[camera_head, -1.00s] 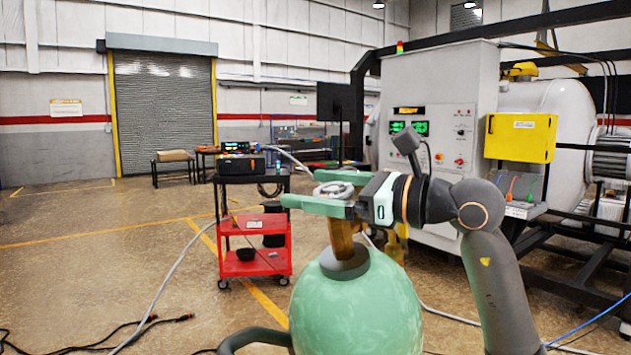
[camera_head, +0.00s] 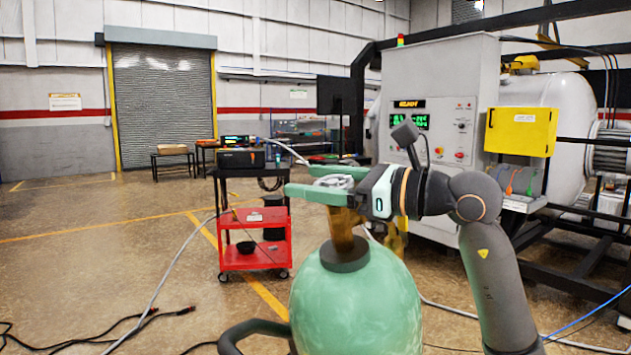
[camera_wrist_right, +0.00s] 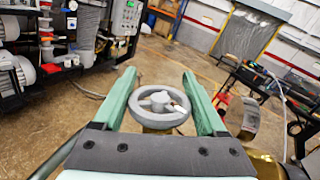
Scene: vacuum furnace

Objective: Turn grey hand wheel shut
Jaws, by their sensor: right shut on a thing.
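The grey hand wheel (camera_head: 335,181) sits on top of a brass valve (camera_head: 342,226) on the neck of a rounded green cylinder (camera_head: 355,305). My right gripper (camera_head: 298,180) comes in from the right, with its two green fingers on either side of the wheel. It is shut on the wheel. In the right wrist view the wheel (camera_wrist_right: 160,122) lies flat between the fingers of the right gripper (camera_wrist_right: 160,78), its rim, spokes and hub in sight. The wheel is partly hidden by the near finger in the head view. My left gripper is out of view.
A red cart (camera_head: 255,255) with a black top stands behind and left of the cylinder. A grey control cabinet (camera_head: 440,80) and a yellow box (camera_head: 520,131) stand at the right. Cables (camera_head: 100,338) lie on the floor, which is mostly open at the left.

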